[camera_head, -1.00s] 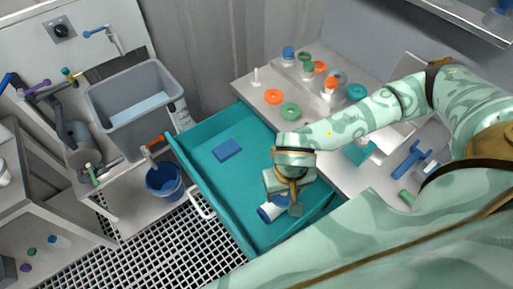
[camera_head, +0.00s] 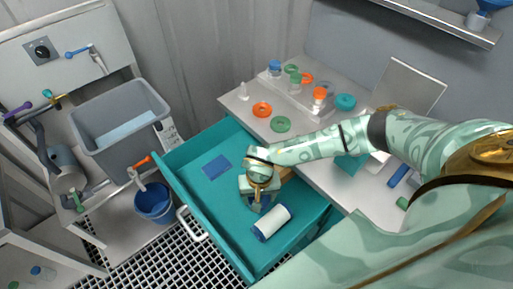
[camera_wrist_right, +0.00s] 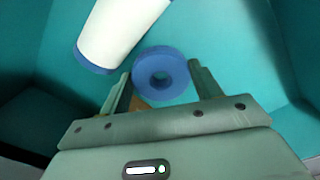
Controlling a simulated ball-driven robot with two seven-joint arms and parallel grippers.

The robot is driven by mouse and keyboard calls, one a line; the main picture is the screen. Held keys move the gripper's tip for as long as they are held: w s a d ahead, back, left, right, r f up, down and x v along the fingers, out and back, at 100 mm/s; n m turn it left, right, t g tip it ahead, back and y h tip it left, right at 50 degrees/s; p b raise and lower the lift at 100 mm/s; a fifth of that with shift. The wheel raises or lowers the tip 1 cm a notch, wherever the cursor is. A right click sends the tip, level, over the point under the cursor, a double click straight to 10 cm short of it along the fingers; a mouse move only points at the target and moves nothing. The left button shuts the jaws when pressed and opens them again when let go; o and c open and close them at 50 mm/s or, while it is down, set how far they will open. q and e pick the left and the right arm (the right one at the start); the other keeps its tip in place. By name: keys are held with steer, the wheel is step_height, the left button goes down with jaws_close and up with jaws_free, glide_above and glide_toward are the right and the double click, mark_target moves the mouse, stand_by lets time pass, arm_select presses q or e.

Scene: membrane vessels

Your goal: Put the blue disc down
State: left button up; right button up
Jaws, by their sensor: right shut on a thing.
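In the right wrist view, a blue disc (camera_wrist_right: 178,88) with a round hole in its middle sits between the two fingers of my right gripper (camera_wrist_right: 160,88), which is shut on it. In the head view my right gripper (camera_head: 260,196) points down inside the open teal drawer (camera_head: 190,190). The disc is mostly hidden there by the gripper. I cannot tell whether the disc touches the drawer floor. My left gripper is not in view.
A white cylinder with blue ends (camera_head: 273,222) lies in the drawer close to my right gripper; it also shows in the wrist view (camera_wrist_right: 118,30). A flat blue rectangle (camera_head: 216,167) lies farther left. Orange (camera_head: 262,109) and green (camera_head: 280,124) rings lie on the counter.

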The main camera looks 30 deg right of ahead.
steer(key=shift+w+f, duration=0.35)
steer(key=shift+f, duration=0.15)
steer(key=shift+w+f+b, duration=0.15)
steer(key=shift+f+b, duration=0.55)
steer(key=shift+f, duration=0.8)
steer(key=shift+f, duration=0.2)
steer(key=o, duration=1)
step_height(320, 180, up, 12)
steer(key=p, duration=0.3)
steer(key=shift+r+p, duration=0.2)
steer(key=shift+p, duration=0.2)
